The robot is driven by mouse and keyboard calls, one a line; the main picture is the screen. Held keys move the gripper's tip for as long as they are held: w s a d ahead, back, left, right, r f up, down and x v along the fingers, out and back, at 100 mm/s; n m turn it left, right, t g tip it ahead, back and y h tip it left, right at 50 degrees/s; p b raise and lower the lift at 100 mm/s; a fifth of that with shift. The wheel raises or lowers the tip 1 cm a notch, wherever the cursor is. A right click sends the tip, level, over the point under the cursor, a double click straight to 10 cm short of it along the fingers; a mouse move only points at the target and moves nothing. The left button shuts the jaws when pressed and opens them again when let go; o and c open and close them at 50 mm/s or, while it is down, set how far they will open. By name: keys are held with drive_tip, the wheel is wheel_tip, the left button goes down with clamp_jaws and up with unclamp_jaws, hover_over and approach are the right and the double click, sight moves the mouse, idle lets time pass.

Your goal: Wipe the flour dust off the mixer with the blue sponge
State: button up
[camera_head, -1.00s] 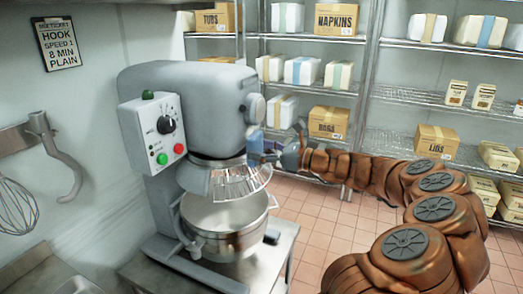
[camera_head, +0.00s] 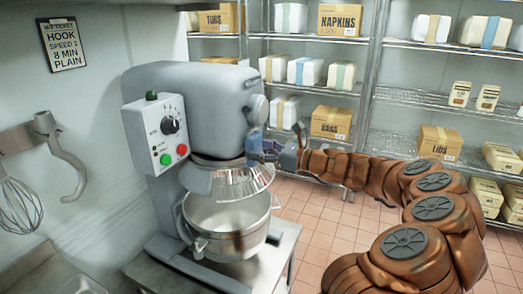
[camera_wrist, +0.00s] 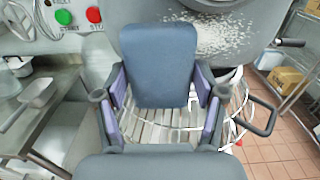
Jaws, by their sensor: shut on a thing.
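The grey mixer (camera_head: 195,100) stands on a steel table at the left of the head view. My gripper (camera_head: 271,147) is at the right side of the mixer head, just above the wire bowl guard. It is shut on the blue sponge (camera_head: 253,143). In the wrist view the sponge (camera_wrist: 160,65) is a slate-blue block between my purple-padded fingers (camera_wrist: 160,88). White flour dust (camera_wrist: 215,35) lies on the mixer surface beyond the sponge and to its right. The sponge hides what is behind it, and I cannot tell whether it touches the mixer.
The wire guard (camera_head: 240,183) and steel bowl (camera_head: 228,222) are below my gripper. A whisk (camera_head: 18,205) and a dough hook (camera_head: 65,160) hang on the left wall. Shelves with boxes (camera_head: 330,122) stand behind. Tiled floor (camera_head: 320,232) shows between table and shelves.

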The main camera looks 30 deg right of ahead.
drive_tip(key=shift+w+a, duration=0.25)
drive_tip(key=shift+w, duration=0.05)
drive_tip(key=shift+d, duration=0.15)
idle(0.3)
drive_tip(key=shift+w+d+r+p, duration=0.1)
drive_tip(key=shift+w+d+p, duration=0.3)
drive_tip(key=shift+d+p, duration=0.35)
drive_tip(key=shift+w+d+p, duration=1.85)
drive_tip(key=shift+d+p, duration=0.35)
drive_tip(key=shift+d, duration=0.6)
drive_tip(key=shift+s+a+b, duration=0.25)
drive_tip(key=shift+s+a, duration=0.5)
drive_tip(key=shift+a, duration=0.5)
drive_tip(key=shift+s+a+b, duration=0.2)
drive_tip(key=shift+s+a, duration=0.55)
drive_tip(key=shift+a, duration=0.45)
drive_tip(key=shift+s+a+b, duration=0.25)
drive_tip(key=shift+s+a, duration=0.5)
drive_tip(key=shift+a, duration=0.5)
drive_tip(key=shift+w+d+p, duration=0.3)
drive_tip(key=shift+d+p, duration=0.05)
drive_tip(key=shift+d, duration=0.15)
drive_tip(key=shift+w+d+p, duration=0.25)
drive_tip(key=shift+d+p, duration=0.05)
drive_tip(key=shift+d, duration=0.2)
drive_tip(key=shift+d, duration=0.1)
